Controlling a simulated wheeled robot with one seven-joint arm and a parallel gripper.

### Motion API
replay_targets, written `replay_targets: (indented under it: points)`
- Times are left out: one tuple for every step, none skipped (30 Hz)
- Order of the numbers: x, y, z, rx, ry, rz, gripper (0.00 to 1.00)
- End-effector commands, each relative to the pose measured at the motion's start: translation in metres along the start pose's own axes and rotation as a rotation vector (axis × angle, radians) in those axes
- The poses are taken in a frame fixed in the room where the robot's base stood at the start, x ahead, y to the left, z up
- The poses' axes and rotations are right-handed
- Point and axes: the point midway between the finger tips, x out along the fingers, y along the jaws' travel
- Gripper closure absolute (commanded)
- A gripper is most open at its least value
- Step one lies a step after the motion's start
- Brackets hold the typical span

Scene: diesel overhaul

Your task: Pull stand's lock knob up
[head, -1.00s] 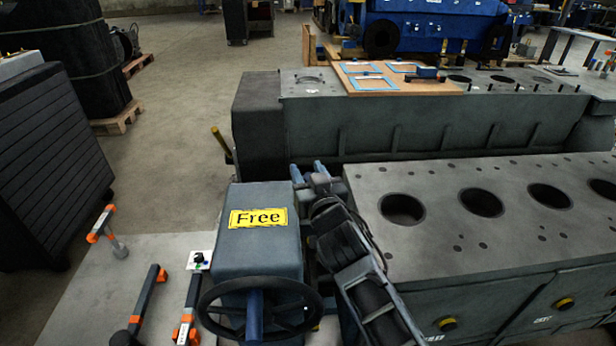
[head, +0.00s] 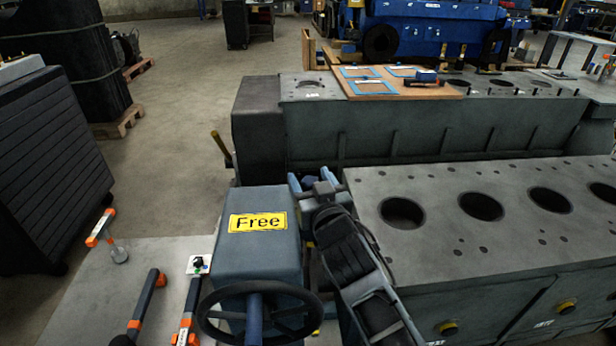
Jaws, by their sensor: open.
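The stand is a blue-grey box (head: 258,262) with a yellow "Free" label (head: 257,222) on top and a black handwheel (head: 221,328) at its near side. I cannot make out its lock knob for certain; my arm hides the area right of the box. My gripper (head: 311,180) is just beyond the box's far right corner, with two blue fingers apart and nothing seen between them. Whether it touches anything cannot be told.
A grey engine block (head: 450,228) with round bores lies close on the right, and another block (head: 400,138) stands behind. A yellow-tipped lever (head: 219,142) sticks up left of that one. Orange-and-black tools (head: 148,300) lie at lower left.

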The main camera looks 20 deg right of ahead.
Motion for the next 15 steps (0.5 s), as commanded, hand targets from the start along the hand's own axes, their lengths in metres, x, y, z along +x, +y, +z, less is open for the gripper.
replay_targets:
  points:
    - [-0.010, 0.000, 0.003, 0.000, -0.001, -0.001, 0.35]
    - [-0.015, 0.000, 0.004, 0.000, -0.002, -0.001, 0.35]
    - [-0.022, 0.000, 0.003, 0.000, -0.001, -0.001, 0.35]
    - [-0.027, 0.000, 0.003, 0.000, -0.001, -0.001, 0.35]
    - [-0.032, 0.000, 0.003, 0.000, 0.000, -0.001, 0.35]
    - [-0.037, 0.000, 0.002, 0.000, 0.000, -0.001, 0.35]
    - [-0.041, 0.000, 0.002, 0.000, 0.000, -0.001, 0.35]
    - [-0.045, 0.000, 0.002, 0.000, -0.001, 0.000, 0.35]
    - [-0.048, 0.000, 0.002, 0.000, 0.000, 0.000, 0.35]
    - [-0.051, 0.000, 0.001, 0.000, 0.000, 0.000, 0.35]
    - [-0.053, 0.000, 0.001, 0.000, 0.000, 0.000, 0.35]
    - [-0.055, 0.000, 0.001, 0.000, 0.000, 0.000, 0.35]
    - [-0.056, 0.000, 0.001, 0.000, 0.000, 0.000, 0.35]
    - [-0.057, 0.000, 0.000, 0.000, 0.000, 0.000, 0.35]
    - [-0.057, 0.000, 0.000, 0.000, 0.001, 0.000, 0.35]
